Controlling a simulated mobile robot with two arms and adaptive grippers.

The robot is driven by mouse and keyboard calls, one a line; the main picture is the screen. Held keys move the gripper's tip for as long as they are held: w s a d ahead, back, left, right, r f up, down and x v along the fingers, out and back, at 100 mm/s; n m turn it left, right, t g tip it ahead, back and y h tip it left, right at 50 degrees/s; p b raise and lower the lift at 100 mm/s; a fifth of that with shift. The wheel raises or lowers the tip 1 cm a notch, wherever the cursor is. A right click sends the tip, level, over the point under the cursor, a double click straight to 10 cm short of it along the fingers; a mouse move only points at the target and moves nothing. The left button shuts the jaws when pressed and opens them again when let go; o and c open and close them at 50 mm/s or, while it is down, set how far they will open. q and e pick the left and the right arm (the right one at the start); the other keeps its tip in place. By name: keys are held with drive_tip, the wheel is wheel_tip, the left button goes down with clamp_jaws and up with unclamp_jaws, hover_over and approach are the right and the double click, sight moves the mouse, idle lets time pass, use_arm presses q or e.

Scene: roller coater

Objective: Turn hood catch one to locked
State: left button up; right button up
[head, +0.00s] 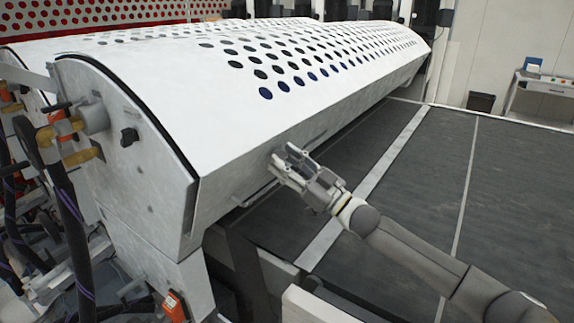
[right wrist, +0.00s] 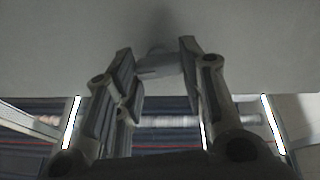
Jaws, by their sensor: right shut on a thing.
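The white perforated hood (head: 250,90) is closed over the machine, and its front face fills the upper part of the right wrist view (right wrist: 80,40). A small grey catch (right wrist: 155,64) sits on that face, between my right fingers. My right gripper (head: 284,162) is at the hood's lower front face, shut on the catch; its two fingers also show in the right wrist view (right wrist: 155,75). In the head view the fingers hide the catch, and I cannot tell its turn position. My left gripper is not in view.
Hoses and brass fittings (head: 72,130) crowd the machine's left end, with a black knob (head: 129,137) on the end plate. A small table (head: 545,85) and a black bin (head: 481,102) stand far back.

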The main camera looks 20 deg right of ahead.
drive_tip(key=shift+a+f+n+b, duration=0.1)
drive_tip(key=shift+n+b, duration=1.85)
drive_tip(key=shift+n, duration=1.9)
drive_tip(key=shift+a+f+n+b, duration=0.1)
drive_tip(key=shift+n+b, duration=1.8)
drive_tip(key=shift+n, duration=1.95)
drive_tip(key=o, duration=1)
drive_tip(key=shift+n, duration=0.3)
drive_tip(key=v, duration=1.2)
